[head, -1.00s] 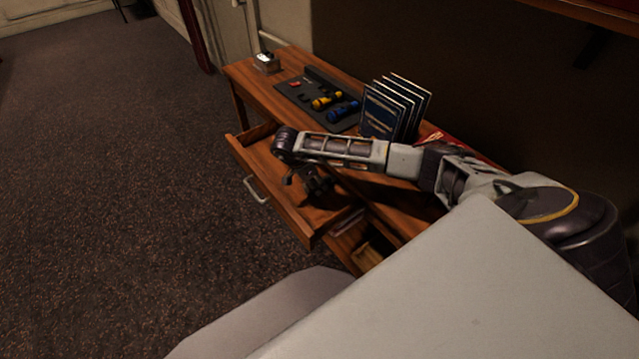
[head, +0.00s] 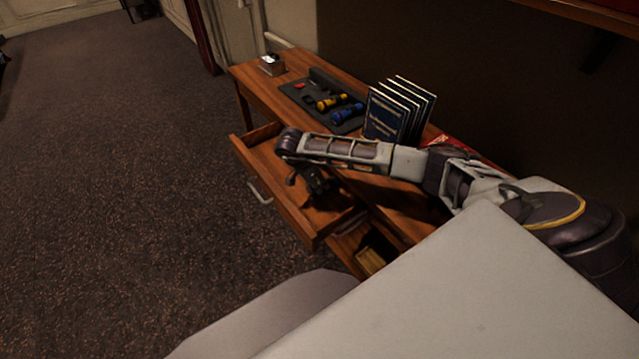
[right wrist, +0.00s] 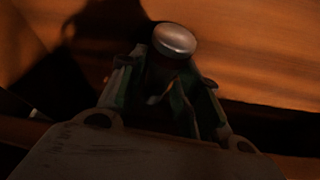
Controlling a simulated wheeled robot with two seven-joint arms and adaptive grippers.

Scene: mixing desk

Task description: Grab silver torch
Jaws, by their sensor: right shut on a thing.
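The silver torch (right wrist: 174,40) shows in the right wrist view as a rounded metallic end between the fingertips. Its rest is hidden by the fingers and shadow. My right gripper (right wrist: 168,75) is shut on it. In the head view my right gripper (head: 318,185) is inside the open drawer (head: 278,197) of the wooden desk, and the torch cannot be made out there. My left gripper is not in view.
On the desk (head: 250,77), a dark mat (head: 295,92) holds a yellow torch (head: 330,102) and a blue torch (head: 346,114). Upright blue books (head: 385,117) stand to their right. A small silver box (head: 271,65) sits at the far left end. A lower compartment (head: 372,255) is open.

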